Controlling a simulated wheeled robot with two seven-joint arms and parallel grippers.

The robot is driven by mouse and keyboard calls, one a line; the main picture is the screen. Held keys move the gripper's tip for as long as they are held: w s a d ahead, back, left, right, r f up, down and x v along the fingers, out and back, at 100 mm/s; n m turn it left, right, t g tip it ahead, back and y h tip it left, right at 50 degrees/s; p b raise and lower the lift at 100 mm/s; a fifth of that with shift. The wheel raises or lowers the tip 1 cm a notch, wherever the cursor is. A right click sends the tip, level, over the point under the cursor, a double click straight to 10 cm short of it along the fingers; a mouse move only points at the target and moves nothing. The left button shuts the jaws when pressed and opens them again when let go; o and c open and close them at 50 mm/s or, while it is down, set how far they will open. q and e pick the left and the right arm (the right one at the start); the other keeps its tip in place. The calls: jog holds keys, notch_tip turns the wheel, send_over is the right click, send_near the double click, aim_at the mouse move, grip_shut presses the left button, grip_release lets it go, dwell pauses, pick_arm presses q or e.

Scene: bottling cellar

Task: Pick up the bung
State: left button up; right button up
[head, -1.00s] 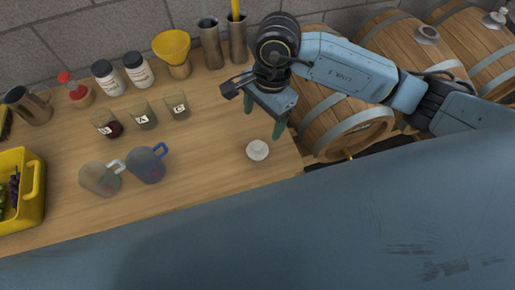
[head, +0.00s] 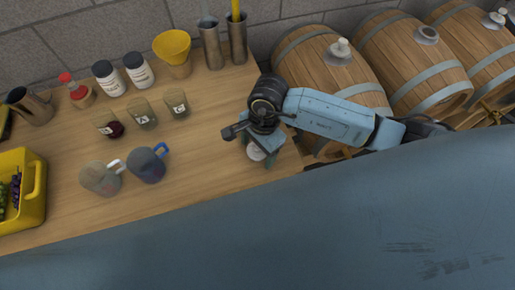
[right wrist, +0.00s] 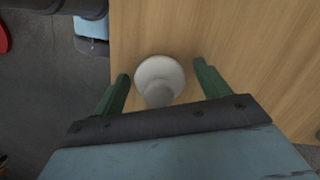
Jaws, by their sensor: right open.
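The bung (right wrist: 160,78) is a small white piece with a round, wide top, on the wooden table. In the right wrist view it lies between the two green fingers of my right gripper (right wrist: 160,88), with a gap on each side. In the head view the bung (head: 255,153) is partly hidden under my right gripper (head: 262,158), near the table's right end. My right gripper is open, pointing down and low over the table. My left gripper is not in view.
Two jugs (head: 148,165), several labelled glasses (head: 143,116), white jars (head: 138,71) and a yellow funnel (head: 173,50) stand left of the bung. A yellow crate (head: 36,190) is at far left. Barrels (head: 325,62) stand beyond the table's right edge.

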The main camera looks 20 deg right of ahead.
jog(key=c, duration=1)
jog(key=shift+r, duration=0.1)
